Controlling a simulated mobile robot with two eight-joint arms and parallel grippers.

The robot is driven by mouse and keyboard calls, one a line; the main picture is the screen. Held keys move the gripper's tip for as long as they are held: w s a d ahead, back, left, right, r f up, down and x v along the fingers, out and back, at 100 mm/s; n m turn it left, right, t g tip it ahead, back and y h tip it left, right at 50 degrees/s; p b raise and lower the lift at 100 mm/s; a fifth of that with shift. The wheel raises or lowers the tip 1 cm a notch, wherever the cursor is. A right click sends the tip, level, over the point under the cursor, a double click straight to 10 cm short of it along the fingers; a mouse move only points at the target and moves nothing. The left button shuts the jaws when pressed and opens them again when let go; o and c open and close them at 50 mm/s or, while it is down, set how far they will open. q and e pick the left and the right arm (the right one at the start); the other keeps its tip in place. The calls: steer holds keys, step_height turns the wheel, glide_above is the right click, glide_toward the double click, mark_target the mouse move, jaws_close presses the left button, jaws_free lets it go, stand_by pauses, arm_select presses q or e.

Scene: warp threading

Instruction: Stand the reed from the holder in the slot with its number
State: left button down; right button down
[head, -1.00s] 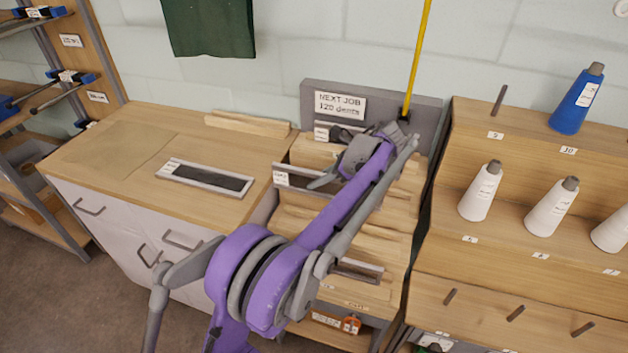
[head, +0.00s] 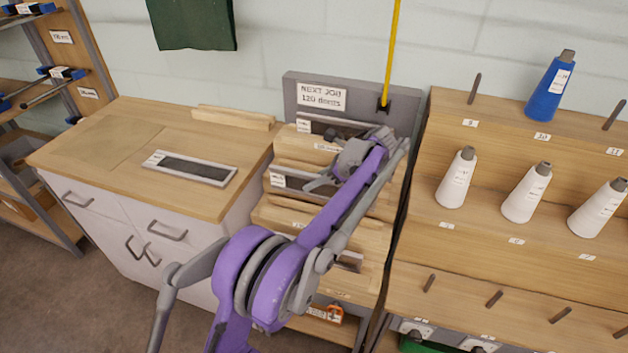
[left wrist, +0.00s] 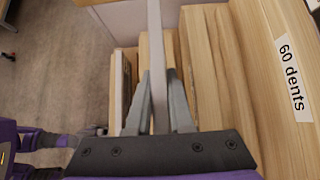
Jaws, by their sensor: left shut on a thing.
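My left gripper (head: 318,184) is shut on a thin grey-framed reed (head: 292,181) with a white label at its left end, in front of the stepped wooden rack (head: 262,214). In the left wrist view the held reed (left wrist: 156,35) shows edge-on as a narrow bar between the fingers (left wrist: 158,82). I cannot tell whether its lower edge is in a slot; my arm hides part of the rack. A sign (head: 321,97) on the rack's back reads "NEXT JOB 120 dents". A step label (left wrist: 290,75) reads "60 dents". My right gripper is not in view.
Another reed (head: 190,168) lies flat on the cabinet top (head: 90,140). A reed (head: 303,126) stands at the rack's top. A yellow pole (head: 391,50) rises behind it. A cone shelf (head: 415,180) with white and blue cones stands close at the right.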

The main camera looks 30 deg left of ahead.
arm_select(q)
steer(key=shift+f+b, duration=1.3)
steer(key=shift+f, duration=0.8)
steer(key=shift+f+b, duration=0.8)
steer(key=shift+f, duration=0.8)
steer(key=shift+f+b, duration=0.3)
steer(key=shift+f, duration=0.25)
steer(key=c, duration=0.7)
jaws_free()
